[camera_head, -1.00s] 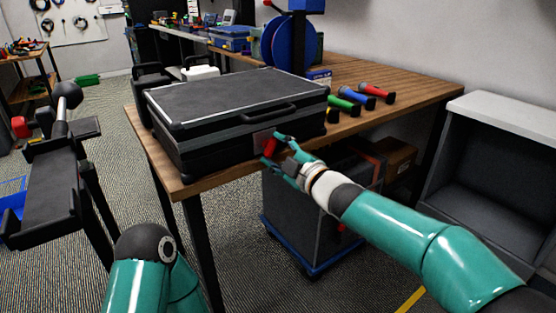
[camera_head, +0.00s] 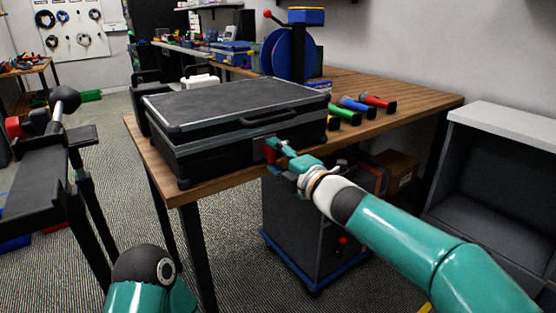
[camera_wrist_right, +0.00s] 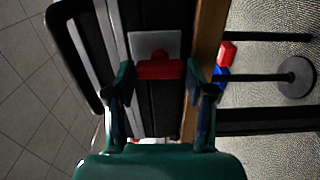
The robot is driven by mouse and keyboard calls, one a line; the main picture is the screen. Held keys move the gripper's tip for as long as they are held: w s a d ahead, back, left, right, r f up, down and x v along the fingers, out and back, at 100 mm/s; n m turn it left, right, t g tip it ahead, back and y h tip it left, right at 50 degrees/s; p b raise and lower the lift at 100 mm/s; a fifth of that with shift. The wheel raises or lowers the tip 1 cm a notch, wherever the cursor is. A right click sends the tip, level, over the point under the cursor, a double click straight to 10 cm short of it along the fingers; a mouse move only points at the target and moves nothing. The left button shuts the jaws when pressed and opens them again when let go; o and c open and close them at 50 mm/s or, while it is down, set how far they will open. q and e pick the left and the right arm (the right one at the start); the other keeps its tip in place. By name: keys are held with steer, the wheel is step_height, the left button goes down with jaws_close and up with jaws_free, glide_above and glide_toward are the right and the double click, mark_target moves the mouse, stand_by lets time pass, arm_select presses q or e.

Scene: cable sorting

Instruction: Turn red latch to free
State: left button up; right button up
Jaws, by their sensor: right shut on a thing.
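The red latch (camera_head: 270,151) sits on the front face of the black case (camera_head: 225,102), which lies closed on the wooden table. In the right wrist view the red latch (camera_wrist_right: 160,69) shows as a bar lying across between my fingers, in front of a grey plate (camera_wrist_right: 155,44). My right gripper (camera_head: 277,152) is at the latch, its fingers shut on it; the wrist view shows the right gripper (camera_wrist_right: 160,75) with one finger at each end of the bar. My left arm shows only at the bottom left, and its gripper is out of view.
Green, blue and red handled tools (camera_head: 362,106) lie right of the case on the wooden table (camera_head: 420,93). A blue reel (camera_head: 285,54) stands behind. A grey cabinet (camera_head: 325,225) stands under the table. A grey open shelf (camera_head: 500,170) stands at the right.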

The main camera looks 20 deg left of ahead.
steer(key=shift+s+a+f, duration=0.2)
steer(key=shift+a+f, duration=0.1)
steer(key=o, duration=1.2)
steer(key=shift+c, duration=0.2)
steer(key=shift+d+r, duration=0.1)
steer(key=shift+d, duration=0.05)
steer(key=shift+w, duration=0.1)
steer(key=shift+d+r, duration=0.1)
steer(key=shift+d, duration=0.05)
steer(key=v, duration=1.1)
steer(key=shift+s+d, duration=0.2)
steer(key=shift+s, duration=0.15)
